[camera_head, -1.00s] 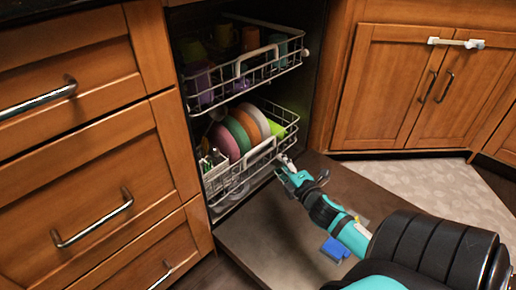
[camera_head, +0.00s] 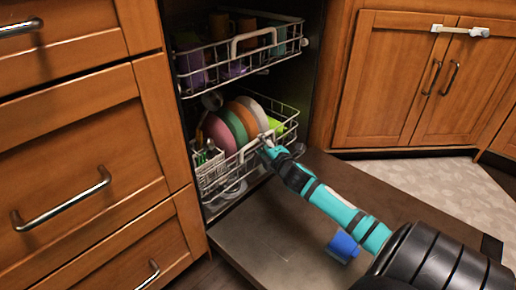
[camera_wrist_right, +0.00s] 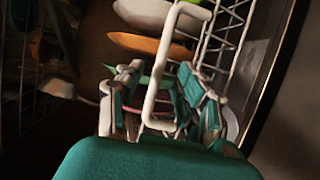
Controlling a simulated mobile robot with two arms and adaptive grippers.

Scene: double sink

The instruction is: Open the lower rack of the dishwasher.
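The lower rack (camera_head: 206,182) is a white wire basket inside the open dishwasher, holding several coloured plates (camera_head: 238,124). Its raised front handle is a white wire loop that shows in the wrist view (camera_wrist_right: 158,72). My right gripper (camera_head: 267,147) is at the front of this rack, by the handle. In the wrist view its fingers (camera_wrist_right: 160,92) stand apart, one on each side of the handle loop. Whether either finger touches the wire is hard to tell. My left gripper is not in view.
The upper rack (camera_head: 190,78) with cups hangs above the lower one. The dishwasher door (camera_head: 285,235) lies folded down under my right arm. Wooden drawers (camera_head: 80,150) stand at the left, a closed cabinet (camera_head: 395,85) at the right.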

